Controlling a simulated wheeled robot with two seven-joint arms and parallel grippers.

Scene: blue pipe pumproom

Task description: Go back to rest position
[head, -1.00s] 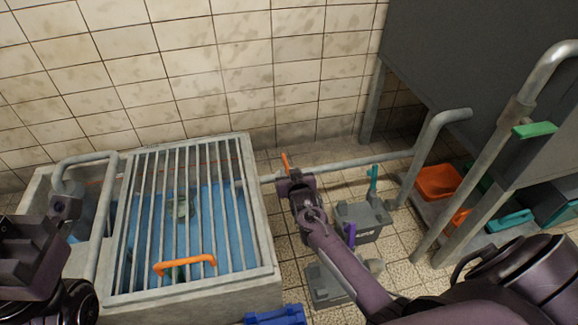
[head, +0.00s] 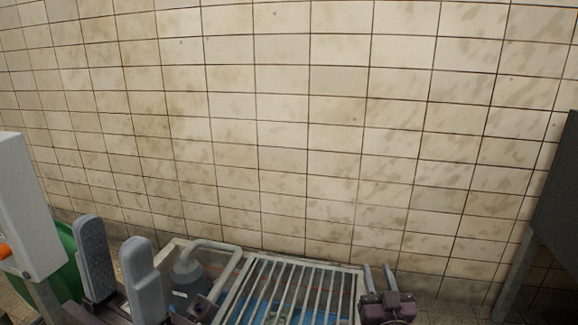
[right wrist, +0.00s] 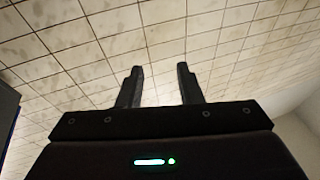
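My left gripper (head: 115,248) is at the lower left of the head view, its two grey finger pads pointing up with a gap between them. It is open and empty. My right gripper (head: 379,275) is at the bottom, right of centre, beside the right edge of the barred basin in the picture. Its two fingers point up and stand apart. The right wrist view also shows the open right gripper (right wrist: 160,88), with only tiled wall between and beyond the fingers.
The barred grating (head: 296,290) of a basin with blue inside lies at the bottom centre. A grey bent pipe (head: 215,246) rises at its left. A pale box (head: 25,210) with an orange knob and a green bin (head: 68,270) stand far left. A dark grey panel (head: 560,205) is at right.

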